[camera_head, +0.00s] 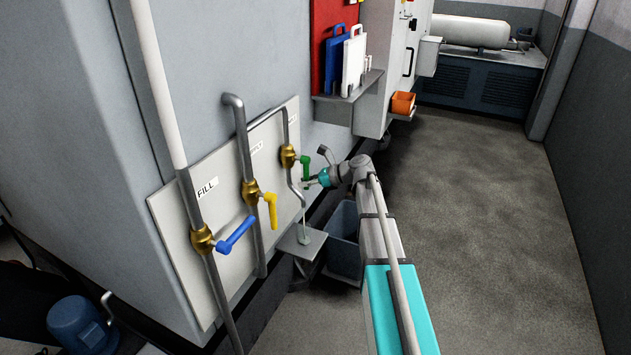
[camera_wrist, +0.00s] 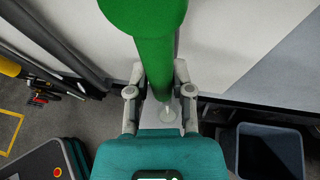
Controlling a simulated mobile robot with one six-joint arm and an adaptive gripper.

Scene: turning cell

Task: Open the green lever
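The green lever (camera_head: 305,166) is on the rightmost of the valves on the white panel; its handle points down in the head view. My gripper (camera_head: 310,183) is at the lower end of this handle. In the wrist view the green lever (camera_wrist: 152,50) is large and runs down between the two fingers of my gripper (camera_wrist: 160,78). The fingers stand one on each side of it, and a narrow gap seems to show on both sides. I cannot see whether any finger touches it.
A yellow lever (camera_head: 272,210) and a blue lever (camera_head: 236,234) are on the valves to the left. A small shelf (camera_head: 301,243) and a grey bin (camera_head: 344,240) are below. A rack shelf (camera_head: 347,100) juts out above. The floor (camera_head: 500,220) at right is clear.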

